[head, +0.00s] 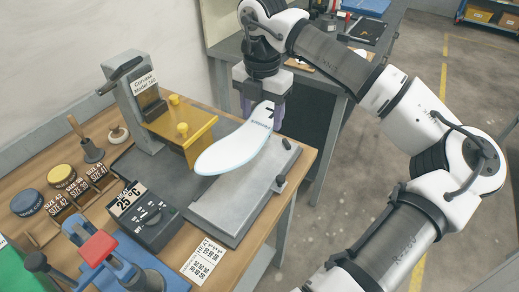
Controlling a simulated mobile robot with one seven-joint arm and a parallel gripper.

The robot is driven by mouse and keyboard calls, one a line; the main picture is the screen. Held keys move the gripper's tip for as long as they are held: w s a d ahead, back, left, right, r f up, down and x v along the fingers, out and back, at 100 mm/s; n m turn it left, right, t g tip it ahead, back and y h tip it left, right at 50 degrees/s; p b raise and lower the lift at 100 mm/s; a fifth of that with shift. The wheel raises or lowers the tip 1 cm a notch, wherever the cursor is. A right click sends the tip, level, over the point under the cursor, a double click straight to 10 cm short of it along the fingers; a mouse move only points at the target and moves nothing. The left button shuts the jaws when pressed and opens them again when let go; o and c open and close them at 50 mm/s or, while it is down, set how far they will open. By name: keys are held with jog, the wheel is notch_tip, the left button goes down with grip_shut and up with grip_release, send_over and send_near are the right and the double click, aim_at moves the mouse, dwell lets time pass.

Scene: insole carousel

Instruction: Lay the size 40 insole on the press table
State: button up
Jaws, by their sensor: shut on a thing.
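A white insole (232,150) with dark printing at one end hangs in my gripper (263,100). My gripper is shut on its printed end, and the rest reaches out to the lower left, above the press table. The size on the insole is too small to read. The press table (225,215) is a flat grey metal plate on the workbench. The insole hides part of it, and I cannot tell whether they touch. A press with a yellow head (183,130) stands on the plate's far left side.
A control box (150,215) showing 25 °C stands left of the plate. Slots with size labels (75,190), dark and yellow tins and a blue device with a red top (98,247) are further left. A black handle (280,183) sits at the plate's right edge.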

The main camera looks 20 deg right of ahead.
jog(key=p, duration=0.2)
send_near(261, 160)
notch_tip(261, 160, down, 6)
jog(key=shift+r, duration=0.25)
jog(key=shift+f, duration=0.5)
jog(key=shift+f, duration=0.2)
jog(key=o, duration=1)
jog(key=shift+r, duration=0.1)
jog(key=shift+r, duration=0.15)
notch_tip(261, 160, up, 12)
jog(key=shift+b, duration=1.1)
